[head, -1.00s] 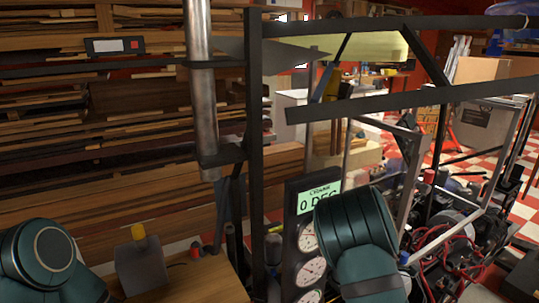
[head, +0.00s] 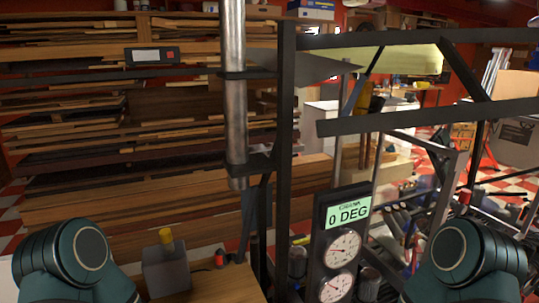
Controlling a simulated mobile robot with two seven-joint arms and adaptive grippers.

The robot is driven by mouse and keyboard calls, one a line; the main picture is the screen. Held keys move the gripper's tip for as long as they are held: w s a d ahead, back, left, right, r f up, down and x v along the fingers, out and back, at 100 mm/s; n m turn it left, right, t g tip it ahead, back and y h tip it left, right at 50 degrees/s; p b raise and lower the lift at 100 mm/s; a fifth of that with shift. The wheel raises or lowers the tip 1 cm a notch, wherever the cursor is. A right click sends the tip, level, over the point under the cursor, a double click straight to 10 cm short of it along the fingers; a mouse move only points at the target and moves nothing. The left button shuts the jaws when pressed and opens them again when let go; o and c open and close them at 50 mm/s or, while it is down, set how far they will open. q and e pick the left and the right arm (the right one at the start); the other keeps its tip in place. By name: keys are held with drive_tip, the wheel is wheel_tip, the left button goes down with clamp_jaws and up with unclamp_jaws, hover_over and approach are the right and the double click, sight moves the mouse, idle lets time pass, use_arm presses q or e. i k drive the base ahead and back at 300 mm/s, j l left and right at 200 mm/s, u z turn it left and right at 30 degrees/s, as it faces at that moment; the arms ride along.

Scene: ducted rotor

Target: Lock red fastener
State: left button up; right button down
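A small red piece (head: 220,258) sits near the right end of the wooden bench (head: 215,285), at the bottom of the head view. It is too small to tell whether it is the red fastener or whether it is locked.
A black frame (head: 285,170) with a vertical metal tube (head: 235,110) stands behind the bench. A gauge panel (head: 318,235) reads "0 DEG". A small panel with a red square (head: 152,56) is at upper left. Stacked planks fill the back left.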

sight(464, 197)
drive_tip(key=z, duration=1.3)
